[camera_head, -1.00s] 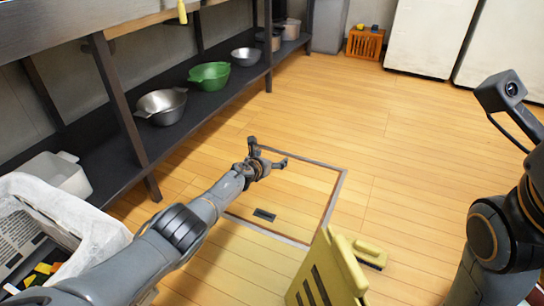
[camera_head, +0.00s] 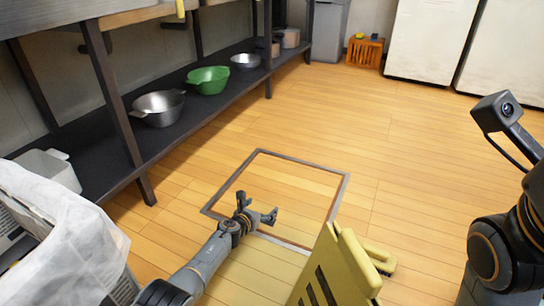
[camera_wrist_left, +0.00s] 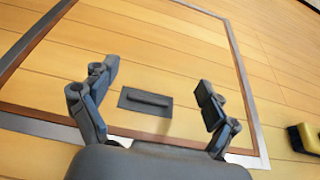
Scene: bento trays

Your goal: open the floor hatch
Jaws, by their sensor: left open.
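The floor hatch (camera_head: 290,190) is a wooden square in a grey metal frame, lying flush and closed in the floor. Its dark recessed handle (camera_wrist_left: 146,101) shows in the left wrist view, between my open fingers and a little beyond the palm. My left gripper (camera_head: 257,206) is open and empty above the near part of the hatch; it also shows in the left wrist view (camera_wrist_left: 158,85). In the head view the gripper hides the handle. My right arm shows at the right edge, but its gripper is outside the view.
A yellow folding sign (camera_head: 338,270) stands at the near right edge of the hatch, with a yellow brush (camera_head: 380,258) beside it. A low shelf with bowls (camera_head: 208,80) runs along the left. A white-lined bin (camera_head: 70,250) stands near left. The floor beyond the hatch is clear.

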